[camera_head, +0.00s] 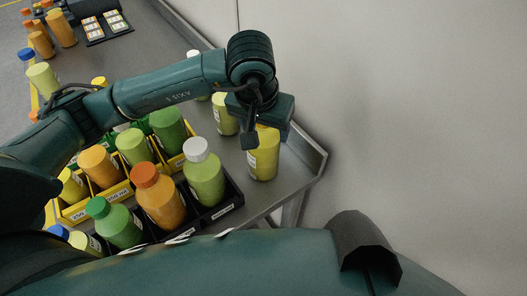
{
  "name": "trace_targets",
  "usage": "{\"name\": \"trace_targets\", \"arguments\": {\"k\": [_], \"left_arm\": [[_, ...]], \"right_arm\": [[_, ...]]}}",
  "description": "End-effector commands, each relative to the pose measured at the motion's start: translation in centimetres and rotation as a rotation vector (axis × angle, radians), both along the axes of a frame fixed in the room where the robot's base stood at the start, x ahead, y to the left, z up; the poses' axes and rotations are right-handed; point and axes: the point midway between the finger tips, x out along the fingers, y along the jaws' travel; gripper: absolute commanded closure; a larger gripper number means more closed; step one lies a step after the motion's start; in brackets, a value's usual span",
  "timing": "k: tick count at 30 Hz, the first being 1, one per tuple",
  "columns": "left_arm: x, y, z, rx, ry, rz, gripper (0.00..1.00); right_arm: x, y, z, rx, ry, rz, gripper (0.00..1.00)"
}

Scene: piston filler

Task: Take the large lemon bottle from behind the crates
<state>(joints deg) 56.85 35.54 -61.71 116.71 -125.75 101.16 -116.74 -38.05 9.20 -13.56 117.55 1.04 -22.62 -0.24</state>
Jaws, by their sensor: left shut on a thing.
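My left arm reaches in from the left over the crates, and its gripper (258,125) points down near the right end of the table. It is shut on a yellow lemon bottle (264,160), which is upright at the table's right side. The bottle's top is hidden by the gripper. I cannot tell whether its base touches the table. A black crate (222,209) and a yellow crate (124,188) with coloured bottles stand to the left of it. My right gripper does not show.
A green bottle with a white cap (203,172) and an orange bottle (159,195) stand in the black crate. A pale yellow-green bottle (224,118) stands behind the held one. The table's raised rim (315,160) lies close on the right, with a wall beyond.

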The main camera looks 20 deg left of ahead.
Motion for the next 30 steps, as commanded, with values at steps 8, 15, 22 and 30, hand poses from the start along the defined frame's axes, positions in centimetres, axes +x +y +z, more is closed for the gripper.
{"name": "trace_targets", "arguments": {"k": [8, 15, 22, 30], "left_arm": [[0.0, 0.0, 0.0, 0.0, -0.001, 0.0, 0.99], [0.1, 0.0, 0.3, -0.003, -0.005, 0.0, 1.0], [0.2, 0.0, 3.1, -0.002, -0.01, -0.001, 1.0], [0.1, 0.0, 8.1, -0.002, -0.009, 0.0, 1.0]], "right_arm": [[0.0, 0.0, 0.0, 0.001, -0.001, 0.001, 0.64], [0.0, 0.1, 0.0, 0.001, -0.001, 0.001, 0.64], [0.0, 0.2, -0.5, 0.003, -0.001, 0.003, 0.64], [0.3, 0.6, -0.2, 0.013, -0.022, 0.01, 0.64]]}}
